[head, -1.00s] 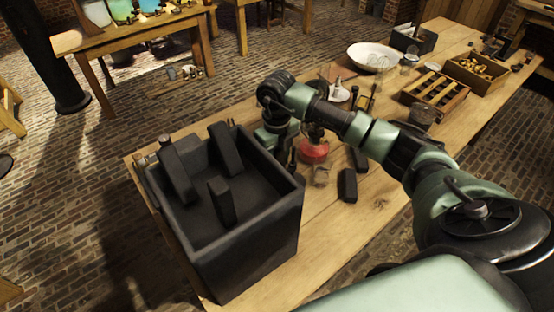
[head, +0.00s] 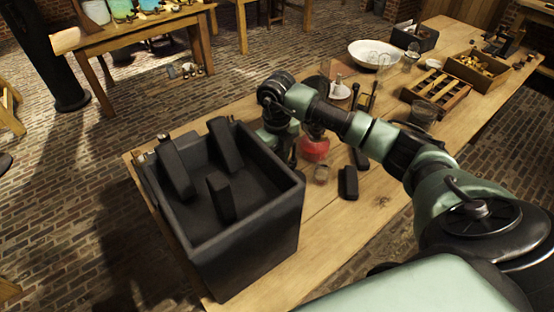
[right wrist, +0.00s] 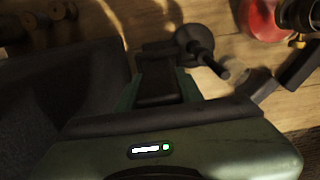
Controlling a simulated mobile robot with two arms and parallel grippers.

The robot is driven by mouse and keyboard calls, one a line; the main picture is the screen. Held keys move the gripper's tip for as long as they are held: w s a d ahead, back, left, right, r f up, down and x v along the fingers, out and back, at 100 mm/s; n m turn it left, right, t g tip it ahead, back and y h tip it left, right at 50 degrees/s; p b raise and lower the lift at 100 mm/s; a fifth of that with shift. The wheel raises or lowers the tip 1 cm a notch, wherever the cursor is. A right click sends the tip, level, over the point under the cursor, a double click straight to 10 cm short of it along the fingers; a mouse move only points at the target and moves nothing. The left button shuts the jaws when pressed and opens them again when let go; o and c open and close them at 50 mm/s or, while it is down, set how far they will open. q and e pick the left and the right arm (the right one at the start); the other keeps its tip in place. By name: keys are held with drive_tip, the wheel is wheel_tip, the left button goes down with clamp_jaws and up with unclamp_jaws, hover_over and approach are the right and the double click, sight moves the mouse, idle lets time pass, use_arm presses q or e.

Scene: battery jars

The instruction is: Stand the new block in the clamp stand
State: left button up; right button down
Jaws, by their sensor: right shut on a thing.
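My right arm reaches over the table to just beyond the dark bin (head: 252,225). Its gripper (right wrist: 160,74) is shut on a dark block (right wrist: 158,88) in the right wrist view. In the head view the bin's far wall and my wrist largely hide that gripper and block. In the right wrist view a dark round piece with a thin rod (right wrist: 194,38) is close beside the gripper, to the right; it may be part of the clamp stand, but I cannot tell. Several dark blocks (head: 222,197) lean inside the bin. My left gripper is not in view.
Dark blocks (head: 348,183) lie on the table (head: 300,245) near a small glass (head: 321,174) and a red-bodied object (head: 315,150). Farther back are a white bowl (head: 375,55), a slotted wooden tray (head: 437,92) and a wooden box (head: 477,70). The table's front middle is clear.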

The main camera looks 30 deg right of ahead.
drive_tip(key=shift+f+b, duration=1.05)
drive_tip(key=shift+f, duration=0.35)
drive_tip(key=c, duration=0.8)
unclamp_jaws()
drive_tip(key=shift+c, duration=0.2)
wheel_tip(320, 180, up, 8)
drive_tip(key=shift+b, duration=0.8)
drive_tip(key=shift+s+f, duration=0.1)
